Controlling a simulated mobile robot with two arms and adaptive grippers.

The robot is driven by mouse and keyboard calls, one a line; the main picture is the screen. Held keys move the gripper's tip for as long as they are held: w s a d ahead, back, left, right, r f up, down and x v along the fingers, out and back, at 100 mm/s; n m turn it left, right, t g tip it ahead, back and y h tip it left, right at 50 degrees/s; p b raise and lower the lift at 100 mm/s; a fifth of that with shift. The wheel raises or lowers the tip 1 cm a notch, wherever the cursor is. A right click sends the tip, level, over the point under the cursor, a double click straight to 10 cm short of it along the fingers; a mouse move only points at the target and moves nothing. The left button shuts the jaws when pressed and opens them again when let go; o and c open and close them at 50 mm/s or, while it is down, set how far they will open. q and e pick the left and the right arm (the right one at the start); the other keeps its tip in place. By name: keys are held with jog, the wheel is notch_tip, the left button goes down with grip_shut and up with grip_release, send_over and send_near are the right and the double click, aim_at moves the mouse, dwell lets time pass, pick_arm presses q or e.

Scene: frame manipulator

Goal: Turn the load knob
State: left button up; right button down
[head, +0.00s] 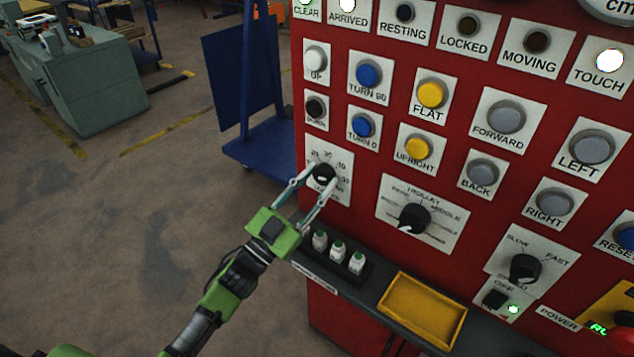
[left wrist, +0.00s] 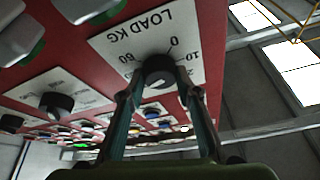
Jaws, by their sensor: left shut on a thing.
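The load knob (head: 324,174) is a black round knob on a white plate, low at the left of the red control panel. In the left wrist view the knob (left wrist: 159,72) sits under the plate's "LOAD KG" lettering, with scale numbers around it. My left gripper (head: 318,183) reaches it from below, and its two fingers are closed on the knob's sides. In the left wrist view the gripper's fingers (left wrist: 160,85) stand on either side of the knob. My right gripper is not in view.
A trolley knob (head: 414,218) is to the right, with a speed knob (head: 524,268) farther right. Push buttons fill the panel above. A ledge below holds several small white bottles (head: 338,250) and a yellow tray (head: 424,309). A blue cart (head: 262,148) stands left of the panel.

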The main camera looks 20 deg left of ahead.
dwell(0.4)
pick_arm(q)
jog(key=o, duration=1.1)
jog(key=shift+s+a+f, duration=0.1)
jog(key=shift+s+f, duration=0.05)
jog(key=shift+s, duration=0.05)
jog(key=v, duration=1.1)
jog(key=shift+s+a, duration=0.1)
jog(key=shift+s, duration=0.15)
